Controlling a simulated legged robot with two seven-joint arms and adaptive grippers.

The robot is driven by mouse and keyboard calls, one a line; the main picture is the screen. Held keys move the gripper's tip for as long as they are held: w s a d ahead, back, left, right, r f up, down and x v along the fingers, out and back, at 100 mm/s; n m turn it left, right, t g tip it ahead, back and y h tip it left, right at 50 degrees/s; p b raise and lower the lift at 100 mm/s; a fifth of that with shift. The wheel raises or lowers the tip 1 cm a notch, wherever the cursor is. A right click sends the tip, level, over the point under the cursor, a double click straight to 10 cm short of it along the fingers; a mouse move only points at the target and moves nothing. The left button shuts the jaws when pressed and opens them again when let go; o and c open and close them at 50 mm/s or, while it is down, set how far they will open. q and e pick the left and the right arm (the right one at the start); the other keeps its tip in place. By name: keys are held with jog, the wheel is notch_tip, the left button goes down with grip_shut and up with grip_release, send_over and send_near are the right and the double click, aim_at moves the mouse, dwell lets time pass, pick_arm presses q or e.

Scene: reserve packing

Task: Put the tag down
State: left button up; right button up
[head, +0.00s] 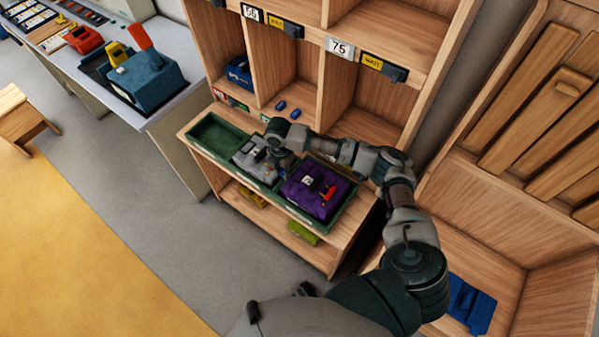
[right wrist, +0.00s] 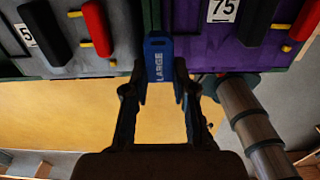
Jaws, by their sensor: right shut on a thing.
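My right gripper (right wrist: 158,72) is shut on a blue tag (right wrist: 158,57) marked LARGE, which stands out beyond the fingertips. In the head view this gripper (head: 280,160) is over the tray, beside the grey case. The tag cannot be made out there. The grey case (head: 243,163) and the purple case (head: 317,205) lie in a green tray on the shelf unit. Both also show in the right wrist view, the grey one (right wrist: 82,60) left of the tag and the purple one (right wrist: 195,50) right of it, with a 75 label. My left gripper is not in view.
The tray's left section (head: 212,132) is empty. Wooden compartments (head: 292,75) rise behind it, with two small blue pieces (head: 281,105) in one. A yellow-green item (head: 303,232) lies on the lower shelf. A bench with a blue device (head: 148,82) stands at left; the floor between is clear.

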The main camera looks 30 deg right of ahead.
aim_at(295, 178)
jog(key=d, duration=0.1)
jog(key=s+d, duration=0.1)
jog(key=shift+d, duration=0.35)
jog(key=shift+s+d, duration=0.2)
jog(key=shift+f, duration=0.3)
jog(key=f, duration=0.1)
jog(key=d+f, duration=0.1)
jog(key=f, duration=0.1)
jog(key=shift+d+f, duration=0.15)
jog(key=shift+d, duration=0.05)
jog(key=shift+s+d, duration=0.15)
jog(key=shift+s+a+f, duration=0.2)
jog(key=shift+a+f, duration=0.1)
jog(key=shift+a, duration=0.1)
jog(key=shift+o, duration=0.3)
jog(key=shift+s+a+f, duration=0.1)
jog(key=shift+s+f, duration=0.1)
jog(key=shift+f, duration=0.1)
jog(key=o, duration=0.5)
jog(key=shift+o, duration=1.2)
jog(key=shift+w+f, duration=0.15)
jog(key=shift+f, duration=0.05)
jog(key=shift+w+f, duration=0.15)
jog(key=shift+w, duration=0.2)
jog(key=shift+r, duration=0.3)
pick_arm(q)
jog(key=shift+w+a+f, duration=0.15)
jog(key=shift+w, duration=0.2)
